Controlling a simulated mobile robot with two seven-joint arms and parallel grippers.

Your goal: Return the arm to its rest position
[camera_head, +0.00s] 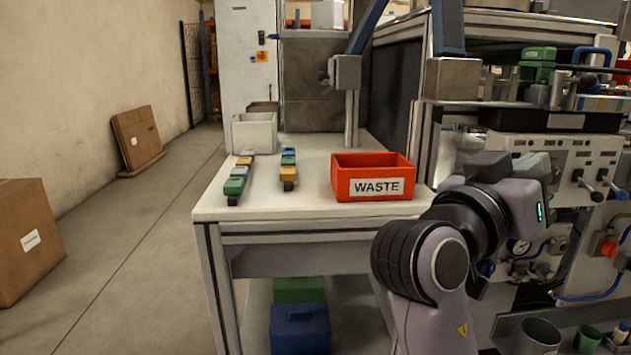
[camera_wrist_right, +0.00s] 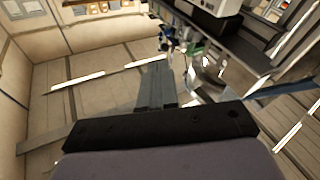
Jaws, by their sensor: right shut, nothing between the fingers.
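My right arm, pale purple with black joints, is folded at the lower right of the head view. My right gripper (camera_head: 487,165) is a dark grey shape beside the red WASTE bin (camera_head: 373,179), to its right, and looks clear of it. In the right wrist view the two grey fingers of my right gripper (camera_wrist_right: 156,70) lie together, shut and empty. The floor and equipment show beyond them. My left gripper is out of view.
A white table (camera_head: 315,204) holds two rows of coloured blocks (camera_head: 235,185) (camera_head: 288,173) and a white bin (camera_head: 254,133). A machine panel (camera_head: 560,155) stands close on the right. Blue (camera_head: 300,328) and green boxes sit below.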

